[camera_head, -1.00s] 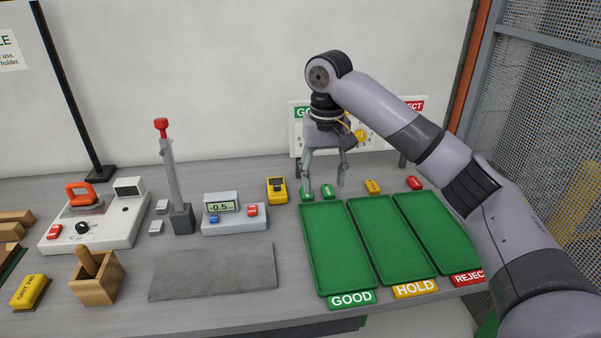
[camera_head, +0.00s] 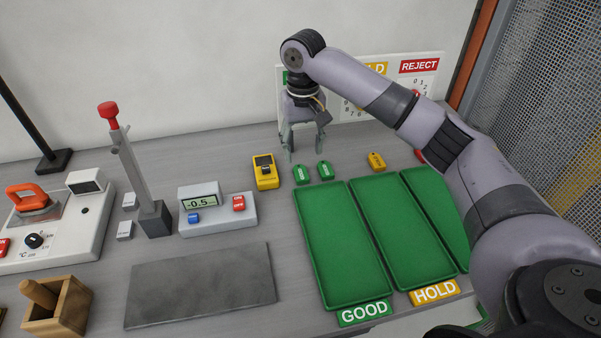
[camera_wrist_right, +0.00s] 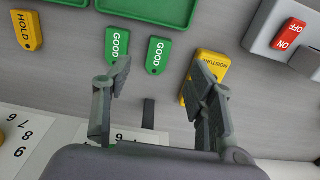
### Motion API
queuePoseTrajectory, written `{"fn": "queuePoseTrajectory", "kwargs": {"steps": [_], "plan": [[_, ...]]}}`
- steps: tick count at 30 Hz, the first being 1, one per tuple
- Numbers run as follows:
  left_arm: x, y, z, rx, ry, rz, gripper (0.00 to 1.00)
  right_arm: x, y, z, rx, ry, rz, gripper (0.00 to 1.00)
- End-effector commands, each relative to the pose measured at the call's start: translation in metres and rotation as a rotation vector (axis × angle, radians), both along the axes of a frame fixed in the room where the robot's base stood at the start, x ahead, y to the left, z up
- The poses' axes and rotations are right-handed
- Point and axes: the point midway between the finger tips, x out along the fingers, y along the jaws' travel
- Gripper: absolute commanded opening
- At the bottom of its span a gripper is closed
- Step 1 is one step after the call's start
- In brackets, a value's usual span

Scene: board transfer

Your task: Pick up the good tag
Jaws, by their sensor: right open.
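Two green GOOD tags lie side by side on the bench behind the green trays: the left one (camera_head: 301,175) and the right one (camera_head: 325,170) in the head view. In the right wrist view, the tag nearer the yellow moisture meter (camera_wrist_right: 158,55) lies ahead, between the lines of the fingers. The other GOOD tag (camera_wrist_right: 117,42) is just beyond the left fingertip. My right gripper (camera_head: 306,153) is open and empty, above and behind the tags in the head view. It also shows in the right wrist view (camera_wrist_right: 161,75). My left gripper is out of view.
A yellow moisture meter (camera_head: 265,171) stands close left of the tags. A yellow HOLD tag (camera_head: 376,161) lies to their right. The GOOD tray (camera_head: 340,245) is in front, empty. A tag board (camera_head: 418,85) stands behind the gripper.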

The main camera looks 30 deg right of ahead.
Motion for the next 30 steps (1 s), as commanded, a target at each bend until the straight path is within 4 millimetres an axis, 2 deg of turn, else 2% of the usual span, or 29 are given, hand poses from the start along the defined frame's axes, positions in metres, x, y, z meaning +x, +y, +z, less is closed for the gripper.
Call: {"fn": "queuePoseTrajectory", "kwargs": {"steps": [3,9,13,21,30], "plan": [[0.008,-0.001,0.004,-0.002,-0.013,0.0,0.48,-0.001,0.0,-0.02,0.0,0.002,-0.001,0.52],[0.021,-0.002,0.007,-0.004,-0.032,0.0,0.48,0.0,0.0,-0.036,0.0,0.0,-0.001,0.52],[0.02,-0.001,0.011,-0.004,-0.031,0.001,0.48,-0.001,0.0,-0.048,-0.001,0.002,-0.001,0.52],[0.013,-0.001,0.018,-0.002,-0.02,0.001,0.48,-0.002,0.0,-0.085,-0.002,0.001,-0.001,0.52],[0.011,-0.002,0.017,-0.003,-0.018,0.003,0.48,-0.001,0.001,-0.088,0.0,-0.001,0.0,0.5]]}}
